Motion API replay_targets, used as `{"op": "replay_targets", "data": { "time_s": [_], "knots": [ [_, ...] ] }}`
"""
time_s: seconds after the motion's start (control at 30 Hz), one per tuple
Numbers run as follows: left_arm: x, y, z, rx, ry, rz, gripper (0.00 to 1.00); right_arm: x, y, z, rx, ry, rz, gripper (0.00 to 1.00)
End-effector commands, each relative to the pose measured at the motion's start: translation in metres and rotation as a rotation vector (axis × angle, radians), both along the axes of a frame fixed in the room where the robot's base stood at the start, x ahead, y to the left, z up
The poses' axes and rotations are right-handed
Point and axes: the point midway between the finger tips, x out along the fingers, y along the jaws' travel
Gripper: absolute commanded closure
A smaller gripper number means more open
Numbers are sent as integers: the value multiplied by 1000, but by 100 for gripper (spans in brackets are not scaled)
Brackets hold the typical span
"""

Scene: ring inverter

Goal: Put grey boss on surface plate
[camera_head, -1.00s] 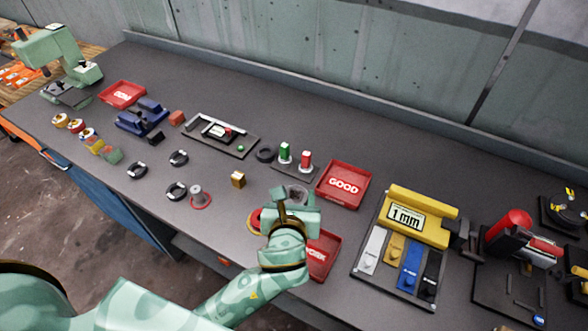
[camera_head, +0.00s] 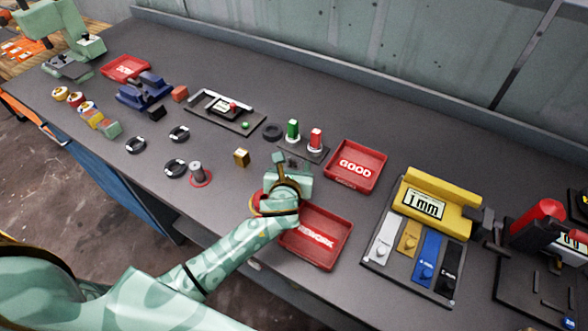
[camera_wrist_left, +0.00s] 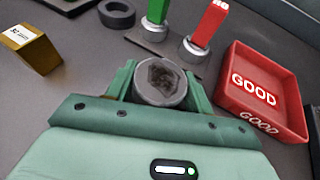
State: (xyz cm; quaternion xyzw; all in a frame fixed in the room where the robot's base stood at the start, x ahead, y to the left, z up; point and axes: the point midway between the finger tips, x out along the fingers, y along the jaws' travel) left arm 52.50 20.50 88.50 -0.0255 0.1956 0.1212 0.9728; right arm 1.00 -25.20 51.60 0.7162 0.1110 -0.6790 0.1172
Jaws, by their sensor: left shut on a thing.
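My left gripper (camera_head: 290,164) is shut on a grey round boss, above the bench just left of the red trays. The wrist view shows the grey boss (camera_wrist_left: 161,83) between the two green fingers (camera_wrist_left: 160,92), with a dark hollow in its top. In the head view the gripper mostly hides it. A dark flat plate (camera_head: 196,115) with a pale frame and small red and green parts lies further back left; I cannot tell whether it is the surface plate. My right gripper is not in view.
A brass block (camera_head: 242,157) stands left of my gripper. Green (camera_head: 293,130) and red (camera_head: 316,139) stamps stand behind it. A GOOD tray (camera_head: 380,158) and a REWORK tray (camera_head: 345,243) are to the right. A grey post (camera_head: 197,172) stands among black rings at left.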

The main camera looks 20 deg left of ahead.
Motion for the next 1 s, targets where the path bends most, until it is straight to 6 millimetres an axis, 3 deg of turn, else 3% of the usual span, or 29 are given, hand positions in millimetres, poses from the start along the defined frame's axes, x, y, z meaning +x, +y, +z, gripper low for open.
{"op": "replay_targets", "data": {
  "time_s": [0.27, 0.3, 0.37, 0.4, 0.73, 1.0],
  "knots": [
    [1, 0, 1, 0, -3, 0, 89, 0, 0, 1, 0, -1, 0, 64],
    [0, 0, -1, 0, 0, 0, 45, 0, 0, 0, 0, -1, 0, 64],
    [0, 0, 0, 0, -1, 0, 28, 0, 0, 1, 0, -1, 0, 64],
    [0, 0, 0, 0, -1, 0, 26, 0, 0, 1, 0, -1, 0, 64],
    [-3, -1, 4, -1, -1, -1, 26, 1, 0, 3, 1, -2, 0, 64],
    [-53, -13, 28, -1, 0, -1, 26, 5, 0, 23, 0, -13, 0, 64]
  ]
}}
